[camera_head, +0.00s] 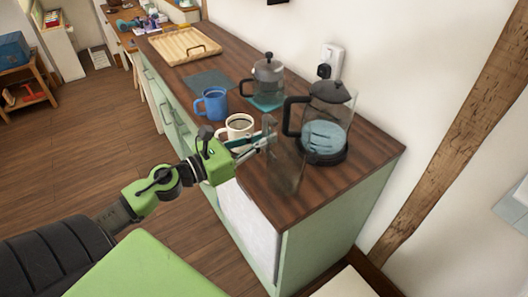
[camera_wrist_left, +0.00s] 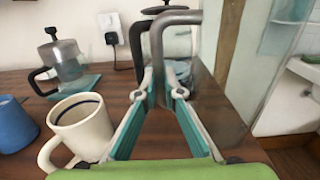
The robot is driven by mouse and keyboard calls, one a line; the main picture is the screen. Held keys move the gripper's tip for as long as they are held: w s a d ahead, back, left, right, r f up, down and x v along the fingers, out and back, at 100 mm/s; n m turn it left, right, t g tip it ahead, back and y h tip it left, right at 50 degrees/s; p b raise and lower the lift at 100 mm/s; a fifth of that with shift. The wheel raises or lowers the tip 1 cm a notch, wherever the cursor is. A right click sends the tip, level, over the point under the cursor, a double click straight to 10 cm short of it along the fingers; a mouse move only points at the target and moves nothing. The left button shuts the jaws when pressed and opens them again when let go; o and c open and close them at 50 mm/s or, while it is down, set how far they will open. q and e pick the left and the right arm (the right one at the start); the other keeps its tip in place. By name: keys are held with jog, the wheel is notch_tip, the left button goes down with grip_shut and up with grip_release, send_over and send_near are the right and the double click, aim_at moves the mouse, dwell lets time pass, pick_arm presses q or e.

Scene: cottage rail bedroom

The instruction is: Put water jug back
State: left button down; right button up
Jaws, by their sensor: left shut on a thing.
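The water jug (camera_head: 287,170) is a clear, see-through vessel with a grey handle, upright at the counter's front right part. My left gripper (camera_head: 266,140) is shut on its handle. In the left wrist view the jug's handle (camera_wrist_left: 157,48) is between the fingers (camera_wrist_left: 165,85), and its clear body (camera_wrist_left: 222,105) is beyond them to the right. I cannot tell whether its base touches the counter. My right gripper is not in view.
A black-handled glass kettle (camera_head: 333,107) stands just behind the jug. A cream mug (camera_head: 239,133) of dark drink is close to my left gripper. A blue mug (camera_head: 214,105), a French press (camera_head: 268,76) and a wooden tray (camera_head: 184,50) are farther along the counter (camera_head: 340,180), whose right end is clear.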

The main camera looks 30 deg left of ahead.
pick_arm(q)
jog(key=f, duration=0.3)
jog(key=shift+w+a+b, duration=0.25)
jog(key=shift+w+b, duration=0.1)
jog(key=shift+f, duration=0.45)
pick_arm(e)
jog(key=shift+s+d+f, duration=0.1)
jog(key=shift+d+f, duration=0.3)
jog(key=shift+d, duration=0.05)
pick_arm(q)
jog(key=c, duration=2.6)
grip_release()
jog(key=shift+f, duration=0.2)
jog(key=o, duration=0.4)
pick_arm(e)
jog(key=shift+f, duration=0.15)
pick_arm(q)
jog(key=shift+o, duration=0.2)
jog(key=shift+r, duration=0.15)
jog(key=b+v, duration=0.2)
jog(key=v, duration=0.5)
jog(key=shift+d, duration=0.1)
jog(key=shift+s, duration=0.3)
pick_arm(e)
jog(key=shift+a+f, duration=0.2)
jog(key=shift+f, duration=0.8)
